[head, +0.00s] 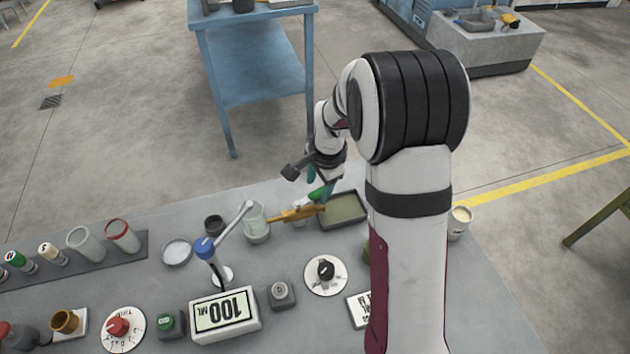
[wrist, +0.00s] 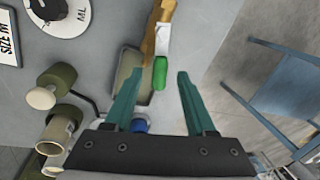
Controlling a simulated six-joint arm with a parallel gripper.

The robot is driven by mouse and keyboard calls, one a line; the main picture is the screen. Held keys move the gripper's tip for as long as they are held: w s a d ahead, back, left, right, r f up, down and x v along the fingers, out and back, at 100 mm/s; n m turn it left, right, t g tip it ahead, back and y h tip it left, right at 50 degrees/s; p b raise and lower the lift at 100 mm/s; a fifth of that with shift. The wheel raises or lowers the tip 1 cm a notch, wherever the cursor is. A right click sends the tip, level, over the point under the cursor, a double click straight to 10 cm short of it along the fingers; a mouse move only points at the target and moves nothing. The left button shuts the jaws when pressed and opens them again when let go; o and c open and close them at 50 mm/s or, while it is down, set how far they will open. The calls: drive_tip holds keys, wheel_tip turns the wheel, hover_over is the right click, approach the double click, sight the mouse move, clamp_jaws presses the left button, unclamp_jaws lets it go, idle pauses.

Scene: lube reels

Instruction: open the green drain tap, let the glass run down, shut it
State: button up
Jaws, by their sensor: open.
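The green tap handle (head: 316,195) sits on a brass-coloured pipe (head: 296,214) above the bench. In the wrist view the green handle (wrist: 160,73) lies between the tips of my two teal fingers, with a gap on each side. My gripper (wrist: 158,63) is open and holds nothing; in the head view it is just above the handle, partly hidden by its own wrist. The glass (head: 256,224) stands upright at the left end of the brass pipe; its level is hard to tell. A dark-rimmed tray (head: 358,222) lies right of the tap.
A lamp-like arm with a blue cap (head: 204,247) stands left of the glass. A display reading 100 ML (head: 225,312), a black-knobbed dial (head: 326,274) and a red-knobbed dial (head: 122,328) are nearer. A rack of cups (head: 85,243) is at left. A cream tin (head: 459,222) stands at right.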

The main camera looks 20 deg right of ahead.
drive_tip(key=shift+w+f, duration=0.2)
drive_tip(key=shift+f, duration=0.75)
clamp_jaws()
idle(0.7)
